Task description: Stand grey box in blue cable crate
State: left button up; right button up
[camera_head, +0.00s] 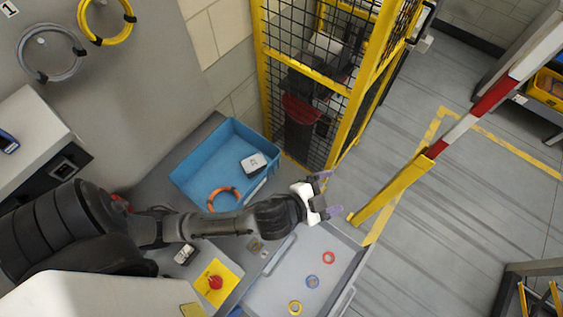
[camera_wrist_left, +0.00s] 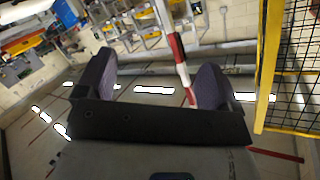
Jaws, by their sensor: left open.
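The blue cable crate (camera_head: 189,197) stands left of centre in the head view, behind my left arm. A small light-grey box (camera_head: 254,162) with a darker side is inside it, near its right wall. I cannot tell whether the box stands on end or lies flat. My left gripper (camera_head: 329,193) is open and empty, to the right of the crate and apart from it. Its two open fingers also show in the left wrist view (camera_wrist_left: 155,85), with nothing between them. My right gripper is not in view.
An orange cable ring (camera_head: 223,194) lies in the crate, partly behind my arm. A grey tray (camera_head: 262,293) with small coloured rings is at the bottom. A yellow mesh fence (camera_head: 306,77) stands behind the crate; a red-and-white barrier (camera_head: 468,119) is to the right.

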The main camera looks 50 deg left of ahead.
pick_arm(q)
jog(key=s+a+f+n+g+y, duration=0.1)
jog(key=s+a+f+n+g, duration=0.2)
jog(key=s, duration=0.6)
jog(key=s+a+f+n+g+y, duration=0.1)
jog(key=s+a+f+n+g, duration=0.2)
jog(key=s+a+f+g, duration=0.2)
jog(key=s+f+g, duration=0.1)
jog(key=s+g, duration=0.2)
jog(key=s, duration=0.2)
jog(key=shift+s+a+f+n+y, duration=0.3)
jog(key=shift+a, duration=0.05)
